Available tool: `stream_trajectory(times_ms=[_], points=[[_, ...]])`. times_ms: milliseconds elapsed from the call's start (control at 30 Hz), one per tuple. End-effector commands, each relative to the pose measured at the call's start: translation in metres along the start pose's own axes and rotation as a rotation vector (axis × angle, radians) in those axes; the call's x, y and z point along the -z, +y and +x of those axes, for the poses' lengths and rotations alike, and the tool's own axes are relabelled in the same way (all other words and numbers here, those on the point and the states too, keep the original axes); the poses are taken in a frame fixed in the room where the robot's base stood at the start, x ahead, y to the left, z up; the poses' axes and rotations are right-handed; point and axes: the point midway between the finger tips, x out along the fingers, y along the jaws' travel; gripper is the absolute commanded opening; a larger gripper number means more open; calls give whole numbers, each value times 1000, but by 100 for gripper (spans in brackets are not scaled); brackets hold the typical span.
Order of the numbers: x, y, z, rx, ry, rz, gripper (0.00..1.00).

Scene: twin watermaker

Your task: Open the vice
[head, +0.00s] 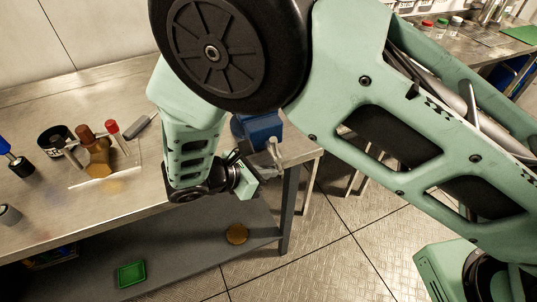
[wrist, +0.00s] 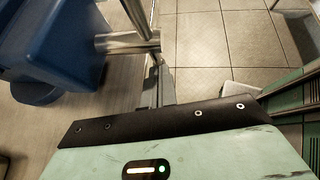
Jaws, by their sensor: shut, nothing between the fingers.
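The blue vice (head: 258,130) is fixed at the right end of the steel workbench, partly hidden by my arm in the head view. Its metal handle (head: 275,156) hangs at the front. In the wrist view the vice's blue body (wrist: 60,42) fills the upper left. Its metal screw (wrist: 128,42) points right, with the handle bar (wrist: 138,14) crossing its end. My gripper (wrist: 157,72) is shut and empty, its fingertips close to the screw end and handle. I cannot tell whether they touch. In the head view my wrist is just below the vice, and the fingertips are hard to make out.
The workbench (head: 110,215) holds a wooden-handled tool group (head: 97,155), a red-capped tool (head: 113,128) and a black ring-shaped item (head: 55,138) at left. A green tray (head: 131,273) and a round yellowish item (head: 237,234) lie on the lower shelf. Tiled floor is open at right.

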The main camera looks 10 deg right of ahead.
Motion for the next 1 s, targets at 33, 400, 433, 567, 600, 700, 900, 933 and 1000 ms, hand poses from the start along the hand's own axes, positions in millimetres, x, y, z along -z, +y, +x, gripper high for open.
stream_trajectory(times_ms=[33,400,433,567,600,700,900,933,1000], points=[[2,0,4,6,-45,-7,0],[0,-2,13,15,-100,-14,0],[0,-2,13,15,-100,-14,0],[0,-2,15,15,-99,-14,0],[0,-2,16,15,-99,-14,0],[0,-2,16,15,-98,-14,0],[0,-2,17,15,-98,-14,0],[0,-2,17,15,-98,-14,0],[0,-2,17,15,-98,-14,0]])
